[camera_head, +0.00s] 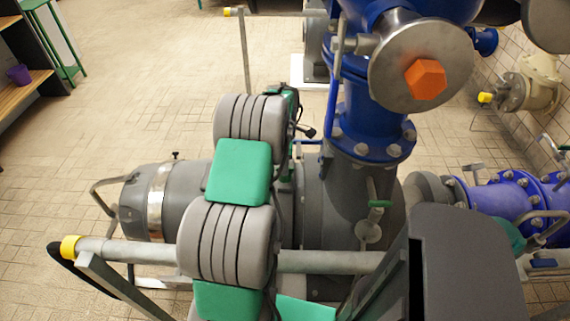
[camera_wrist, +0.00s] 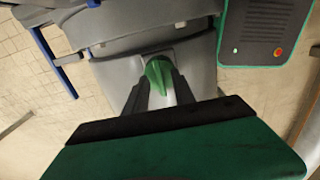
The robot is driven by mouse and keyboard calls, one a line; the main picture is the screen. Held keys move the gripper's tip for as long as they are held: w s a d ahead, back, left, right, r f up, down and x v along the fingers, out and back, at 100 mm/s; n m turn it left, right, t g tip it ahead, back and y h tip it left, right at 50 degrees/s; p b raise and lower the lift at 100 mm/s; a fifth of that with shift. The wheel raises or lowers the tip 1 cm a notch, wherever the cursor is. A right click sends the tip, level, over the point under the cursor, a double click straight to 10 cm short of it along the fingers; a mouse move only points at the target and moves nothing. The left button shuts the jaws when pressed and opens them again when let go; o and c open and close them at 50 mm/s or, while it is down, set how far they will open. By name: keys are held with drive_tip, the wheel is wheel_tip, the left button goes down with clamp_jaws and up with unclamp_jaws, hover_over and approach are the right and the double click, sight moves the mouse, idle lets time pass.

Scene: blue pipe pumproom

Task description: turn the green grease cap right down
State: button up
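A green cap-like piece (camera_wrist: 159,78), which I take to be the grease cap, shows in the wrist view against a grey surface. My gripper (camera_wrist: 161,82) points at it, with one dark finger on each side of the green piece. The fingers are apart, but I cannot tell whether both touch it. A pale strip shows just right of the green. In the head view my gripper and this cap are hidden behind my grey and green arm.
A grey pump body (camera_head: 158,200) lies left. Open tiled floor (camera_head: 140,90) is at the far left.

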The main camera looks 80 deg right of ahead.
drive_tip(key=shift+f, duration=0.2)
drive_tip(key=shift+c, duration=0.5)
clamp_jaws()
